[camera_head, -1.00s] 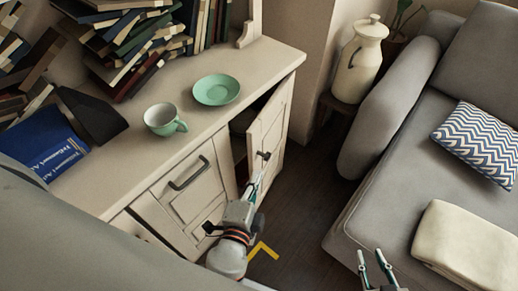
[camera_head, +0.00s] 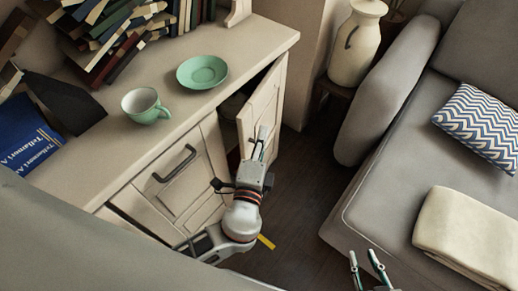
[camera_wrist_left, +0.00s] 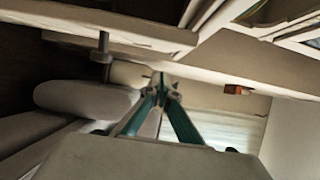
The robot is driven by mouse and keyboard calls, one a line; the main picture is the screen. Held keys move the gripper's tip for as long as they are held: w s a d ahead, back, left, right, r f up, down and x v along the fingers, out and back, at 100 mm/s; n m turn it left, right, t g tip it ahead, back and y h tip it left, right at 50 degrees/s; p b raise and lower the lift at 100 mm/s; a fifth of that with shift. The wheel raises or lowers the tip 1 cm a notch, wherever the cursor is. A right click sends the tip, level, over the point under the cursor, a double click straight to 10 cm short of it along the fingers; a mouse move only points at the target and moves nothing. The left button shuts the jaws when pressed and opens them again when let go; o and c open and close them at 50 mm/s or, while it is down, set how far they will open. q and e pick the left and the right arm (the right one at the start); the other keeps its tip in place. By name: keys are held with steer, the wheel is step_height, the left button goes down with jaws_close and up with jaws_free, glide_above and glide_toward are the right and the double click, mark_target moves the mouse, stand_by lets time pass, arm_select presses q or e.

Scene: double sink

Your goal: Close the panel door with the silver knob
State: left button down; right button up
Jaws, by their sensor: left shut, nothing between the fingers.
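The cream panel door (camera_head: 263,100) at the right end of the cabinet stands partly open, with a dark gap along its left side. My left gripper (camera_head: 262,134) is shut and empty, its fingertips in front of the door's outer face in the head view. I cannot tell whether they touch it. The knob is hidden behind the gripper there. In the left wrist view a grey knob (camera_wrist_left: 103,47) sticks out from the door panel, left of and apart from the closed left fingertips (camera_wrist_left: 167,92). My right gripper (camera_head: 365,258) is open and empty at the lower edge.
A green cup (camera_head: 142,104) and a green plate (camera_head: 202,72) stand on the cabinet top (camera_head: 185,105). A closed front with a dark handle (camera_head: 174,164) is left of the door. A grey sofa (camera_head: 390,190) stands right, with clear floor (camera_head: 300,190) between.

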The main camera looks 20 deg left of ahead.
arm_select(q)
steer(key=a, duration=0.4)
steer(key=shift+d, duration=0.1)
